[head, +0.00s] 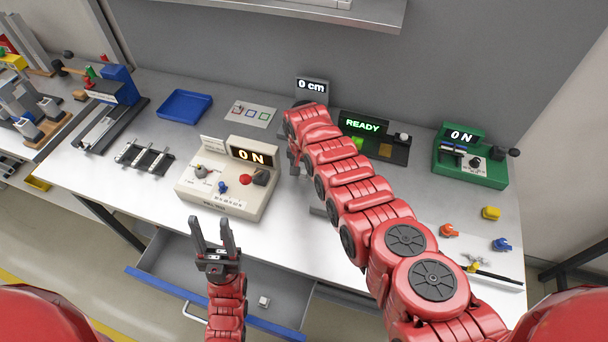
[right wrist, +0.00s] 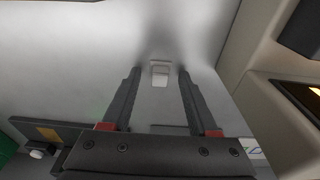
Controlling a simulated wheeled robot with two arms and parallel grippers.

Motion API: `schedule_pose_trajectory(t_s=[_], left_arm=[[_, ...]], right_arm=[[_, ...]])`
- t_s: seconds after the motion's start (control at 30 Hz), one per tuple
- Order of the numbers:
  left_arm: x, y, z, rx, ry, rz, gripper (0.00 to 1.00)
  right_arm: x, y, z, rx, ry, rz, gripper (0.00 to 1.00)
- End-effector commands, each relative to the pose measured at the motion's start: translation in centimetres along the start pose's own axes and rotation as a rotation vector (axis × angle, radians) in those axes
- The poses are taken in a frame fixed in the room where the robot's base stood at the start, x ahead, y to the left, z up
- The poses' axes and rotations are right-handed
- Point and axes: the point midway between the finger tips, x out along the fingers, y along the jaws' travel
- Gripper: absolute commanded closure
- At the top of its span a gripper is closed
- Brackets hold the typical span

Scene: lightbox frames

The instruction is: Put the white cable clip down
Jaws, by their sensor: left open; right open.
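A small white clip-like piece (right wrist: 160,73) lies on the pale table top in the right wrist view, between the fingertips of my right gripper (right wrist: 159,80). The gripper is open, with a gap on each side of the piece. In the head view my right arm covers most of that gripper, and the piece is hidden there. My left gripper (head: 212,222) is open and empty, pointing up above the open drawer. Another small whitish piece (head: 264,301) lies in the drawer; I cannot tell what it is.
A cream device reading 0 N (head: 228,181) stands left of my right gripper. A 0 cm display (head: 312,90), a READY panel (head: 363,125) and a green device (head: 470,165) stand at the back. A blue tray (head: 184,106) is back left. The drawer (head: 170,262) is open at the front.

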Motion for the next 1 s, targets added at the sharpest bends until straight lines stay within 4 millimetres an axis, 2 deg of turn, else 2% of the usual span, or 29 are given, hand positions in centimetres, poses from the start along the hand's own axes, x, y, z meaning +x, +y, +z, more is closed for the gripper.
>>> schedule_pose_trajectory(t_s=[0.23, 0.27, 0.5, 0.57, 0.6, 1.0], left_arm=[[-0.01, 0.00, 0.00, 0.000, 0.000, 0.000, 0.50], [0.00, 0.00, 0.00, 0.000, 0.000, 0.000, 0.50], [0.00, 0.00, 0.00, 0.000, 0.000, 0.000, 0.50], [0.00, 0.00, 0.00, 0.000, 0.000, 0.000, 0.50], [0.00, 0.00, 0.00, 0.000, 0.000, 0.000, 0.50], [0.01, 0.00, 0.00, 0.000, 0.000, 0.000, 0.50]], right_arm=[[0.03, -0.01, -0.02, 0.000, 0.001, -0.001, 0.40], [0.04, -0.01, -0.02, 0.000, 0.001, -0.001, 0.44], [0.05, 0.01, -0.01, 0.000, 0.001, -0.001, 0.87], [0.05, 0.01, -0.01, 0.000, 0.001, -0.001, 0.98], [0.05, 0.01, -0.02, 0.000, 0.001, -0.001, 1.00], [0.05, 0.02, 0.00, 0.000, 0.000, 0.000, 1.00]])
